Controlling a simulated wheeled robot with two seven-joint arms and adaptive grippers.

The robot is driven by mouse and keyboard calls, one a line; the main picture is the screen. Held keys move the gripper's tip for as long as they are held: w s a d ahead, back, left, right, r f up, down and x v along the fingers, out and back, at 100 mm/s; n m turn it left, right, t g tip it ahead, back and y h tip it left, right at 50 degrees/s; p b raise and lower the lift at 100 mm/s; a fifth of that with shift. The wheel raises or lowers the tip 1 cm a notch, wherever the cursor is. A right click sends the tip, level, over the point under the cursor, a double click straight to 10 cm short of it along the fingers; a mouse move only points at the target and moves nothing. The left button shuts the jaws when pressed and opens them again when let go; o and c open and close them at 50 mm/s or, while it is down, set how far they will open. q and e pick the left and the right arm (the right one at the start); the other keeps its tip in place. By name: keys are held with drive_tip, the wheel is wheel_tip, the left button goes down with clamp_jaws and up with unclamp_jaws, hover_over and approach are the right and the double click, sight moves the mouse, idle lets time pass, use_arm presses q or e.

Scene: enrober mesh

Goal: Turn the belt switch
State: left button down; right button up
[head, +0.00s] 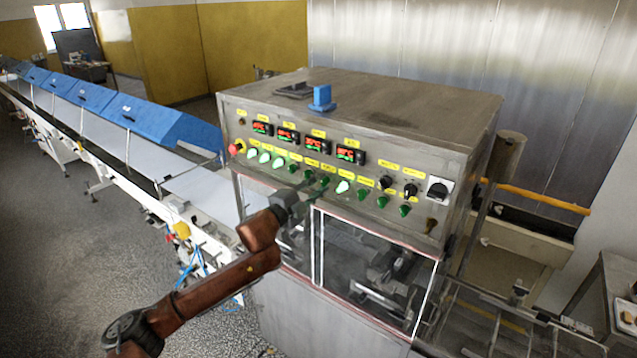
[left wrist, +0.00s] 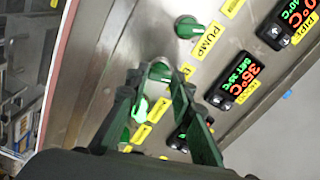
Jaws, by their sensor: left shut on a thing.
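A steel control panel (head: 290,160) carries a row of green rotary switches with yellow labels. My left gripper (head: 308,192) reaches up to this row from the lower left. In the left wrist view its two green fingers (left wrist: 157,82) are closed around one green switch (left wrist: 158,72), close to the panel face. That switch's label is partly hidden by a finger, so I cannot read that it is the belt switch. A neighbouring green switch (left wrist: 188,27) has a label reading PUMP. A lit green switch (left wrist: 140,108) shows between the fingers. My right gripper is not in view.
Temperature displays (head: 288,136), a red stop button (head: 234,149), black knobs (head: 410,190) and a main switch (head: 439,189) share the panel. Clear windows (head: 375,270) lie below it. A conveyor with blue covers (head: 150,117) runs off to the left.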

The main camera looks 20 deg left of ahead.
use_arm(q)
drive_tip(key=shift+n+p, duration=0.4)
drive_tip(key=shift+n, duration=1)
drive_tip(key=c, duration=1.7)
unclamp_jaws()
drive_tip(key=v, duration=1.2)
